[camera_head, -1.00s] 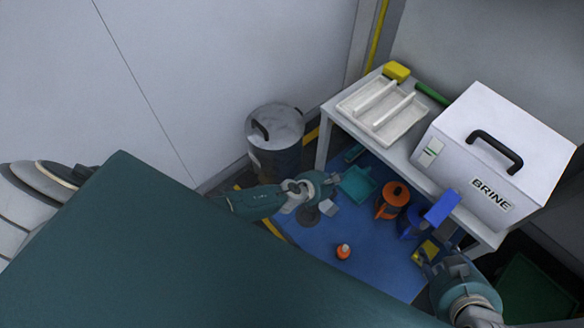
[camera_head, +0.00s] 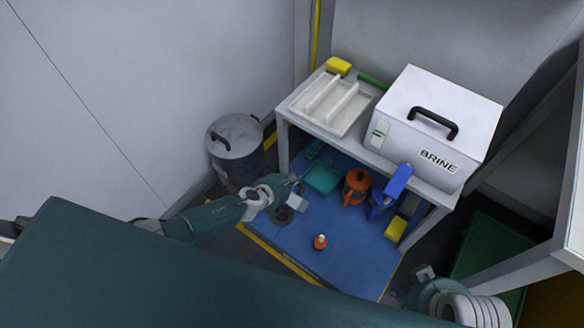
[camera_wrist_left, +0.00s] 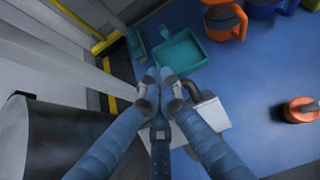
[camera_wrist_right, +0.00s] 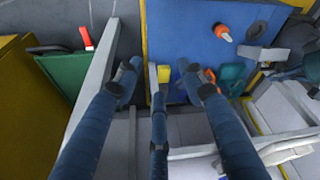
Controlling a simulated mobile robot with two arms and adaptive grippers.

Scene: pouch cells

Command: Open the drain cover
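On the blue floor by the table a dark round disc (camera_head: 283,215), probably the drain, lies beside a pale square plate (camera_head: 297,203); I cannot tell which is the cover. The plate also shows in the left wrist view (camera_wrist_left: 207,117), partly behind the fingers. My left gripper (camera_head: 291,180) is just above the plate; in the left wrist view its fingertips (camera_wrist_left: 162,74) meet. I cannot tell if they touch the plate. My right gripper (camera_head: 424,274), at the lower right, is open and empty, its fingers wide apart in the right wrist view (camera_wrist_right: 160,70).
An orange bottle (camera_head: 320,242) stands near the disc. A teal dustpan (camera_head: 322,178), an orange container (camera_head: 356,187) and a blue one (camera_head: 382,203) are under the white table (camera_head: 290,103). A metal bin (camera_head: 238,166) stands left. The table carries a BRINE box (camera_head: 440,115).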

